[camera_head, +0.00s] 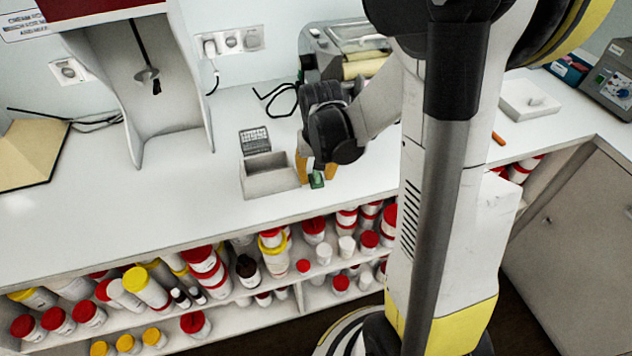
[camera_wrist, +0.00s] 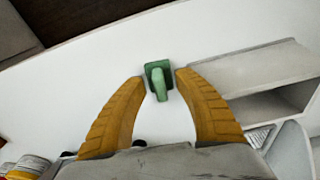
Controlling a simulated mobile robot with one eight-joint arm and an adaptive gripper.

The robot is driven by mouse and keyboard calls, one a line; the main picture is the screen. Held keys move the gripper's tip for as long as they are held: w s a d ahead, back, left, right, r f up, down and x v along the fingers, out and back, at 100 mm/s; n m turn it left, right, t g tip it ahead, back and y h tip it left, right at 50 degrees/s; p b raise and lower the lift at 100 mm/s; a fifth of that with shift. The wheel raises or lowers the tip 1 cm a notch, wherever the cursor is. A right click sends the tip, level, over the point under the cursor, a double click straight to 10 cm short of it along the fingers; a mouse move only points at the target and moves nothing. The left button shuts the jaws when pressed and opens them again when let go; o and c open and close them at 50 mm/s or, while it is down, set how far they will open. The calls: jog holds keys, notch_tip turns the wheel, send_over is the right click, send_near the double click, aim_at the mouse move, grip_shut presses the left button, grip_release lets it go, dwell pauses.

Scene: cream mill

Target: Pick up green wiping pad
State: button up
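The green wiping pad (camera_head: 317,180) is a small square with a raised grip, on the white counter near its front edge. It also shows in the wrist view (camera_wrist: 158,78), between and slightly beyond the tips of my yellow fingers. My gripper (camera_wrist: 161,80) is open and points down at the pad, with a finger on each side. In the head view my gripper (camera_head: 316,170) is over the pad and partly hides it. I cannot tell whether the fingers touch it.
A grey open box (camera_head: 270,178) stands just left of my gripper, with a dark rack (camera_head: 255,141) behind it. The counter (camera_head: 100,215) is clear farther left. Shelves below hold several red- and yellow-lidded jars. A machine with rollers (camera_head: 345,50) stands behind.

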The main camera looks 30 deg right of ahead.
jog(key=shift+r, duration=0.1)
grip_shut()
jog(key=shift+r, duration=0.1)
jog(key=shift+r, duration=0.25)
notch_tip(320, 180, up, 4)
jog(key=p, duration=0.2)
jog(key=shift+s+p, duration=0.1)
jog(key=shift+p, duration=0.2)
jog(key=s+d+r+p, duration=0.3)
jog(key=s+d+r, duration=0.3)
jog(key=d, duration=0.3)
jog(key=shift+s+r, duration=0.15)
jog(key=shift+s, duration=0.5)
